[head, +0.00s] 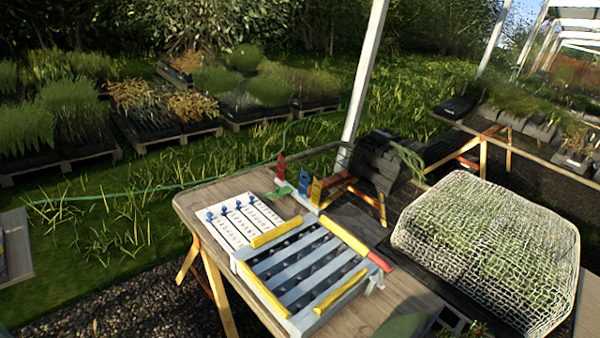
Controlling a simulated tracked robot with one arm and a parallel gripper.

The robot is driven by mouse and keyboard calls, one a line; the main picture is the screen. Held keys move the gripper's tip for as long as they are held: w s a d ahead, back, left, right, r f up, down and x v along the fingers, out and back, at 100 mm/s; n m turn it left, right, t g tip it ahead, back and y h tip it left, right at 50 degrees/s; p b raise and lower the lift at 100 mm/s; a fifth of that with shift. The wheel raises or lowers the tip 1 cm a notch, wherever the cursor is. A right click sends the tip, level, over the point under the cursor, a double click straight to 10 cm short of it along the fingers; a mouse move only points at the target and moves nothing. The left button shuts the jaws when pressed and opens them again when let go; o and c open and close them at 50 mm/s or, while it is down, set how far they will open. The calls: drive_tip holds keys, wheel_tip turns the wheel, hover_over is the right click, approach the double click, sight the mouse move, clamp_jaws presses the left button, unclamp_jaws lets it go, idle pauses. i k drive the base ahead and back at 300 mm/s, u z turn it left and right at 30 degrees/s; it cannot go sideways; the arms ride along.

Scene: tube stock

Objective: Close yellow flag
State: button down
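The yellow flag (315,191) stands upright at the right end of a row of small flags at the back of the wooden table (200,203). A blue flag (304,181) stands upright just left of it. A red flag (281,168) stands farther left and back. A green piece (280,193) lies flat in front of the red flag. My gripper is not in view.
In front of the flags are a white panel (228,233) with blue pegs and a grey slatted frame (310,262) with yellow bars and a red end. A netted mound of plants (485,245) fills the table's right. A white post (365,80) rises behind.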

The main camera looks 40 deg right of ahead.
sight(316, 192)
drive_tip(key=i, duration=2.8)
drive_tip(key=z, duration=1.15)
